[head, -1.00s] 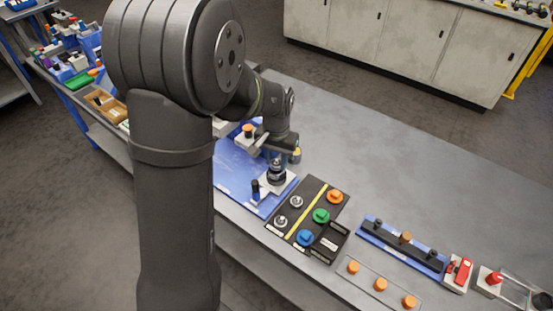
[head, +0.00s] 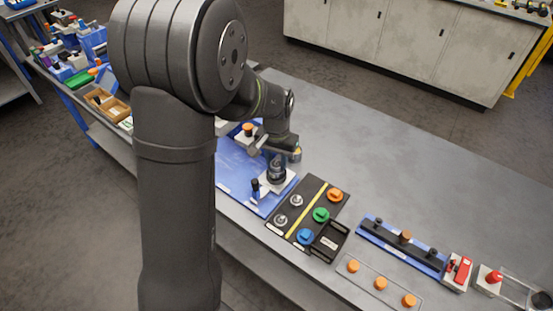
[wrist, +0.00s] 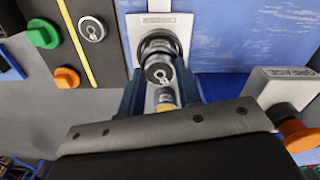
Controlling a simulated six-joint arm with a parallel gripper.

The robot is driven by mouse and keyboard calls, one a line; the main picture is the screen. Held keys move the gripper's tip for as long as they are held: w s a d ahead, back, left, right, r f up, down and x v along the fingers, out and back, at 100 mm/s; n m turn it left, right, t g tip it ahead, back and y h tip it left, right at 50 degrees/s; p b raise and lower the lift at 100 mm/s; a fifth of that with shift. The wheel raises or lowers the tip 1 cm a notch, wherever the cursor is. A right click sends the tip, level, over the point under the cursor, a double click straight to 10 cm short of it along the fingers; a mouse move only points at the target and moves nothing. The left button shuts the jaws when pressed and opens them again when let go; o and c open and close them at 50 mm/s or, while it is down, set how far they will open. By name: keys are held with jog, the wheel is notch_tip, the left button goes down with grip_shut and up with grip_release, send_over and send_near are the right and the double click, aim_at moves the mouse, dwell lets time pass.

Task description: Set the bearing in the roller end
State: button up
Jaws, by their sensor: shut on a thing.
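My gripper (wrist: 161,92) is shut on a small metallic bearing (wrist: 159,72), which sits between its two dark blue fingers in the wrist view. Just beyond it is a dark, ring-shaped roller end (wrist: 157,46) on a pale labelled base plate (wrist: 136,22). The bearing overlaps the roller end in this view; I cannot tell whether it is seated or only held close above it. In the head view my gripper (head: 278,158) points down over the same pale base (head: 282,182), which stands on a blue mat (head: 237,172). The arm and fingers hide most of the contact.
A black panel (head: 307,212) with green, orange and blue knobs lies close right of the mat. A small dark post (head: 256,188) stands beside the base. A grey block with an orange knob (wrist: 297,135) is near my gripper.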

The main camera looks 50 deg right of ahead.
jog(key=shift+f, duration=0.1)
dwell(0.3)
jog(key=o, duration=1.1)
jog(key=shift+r, duration=4.05)
jog(key=shift+f, duration=3.8)
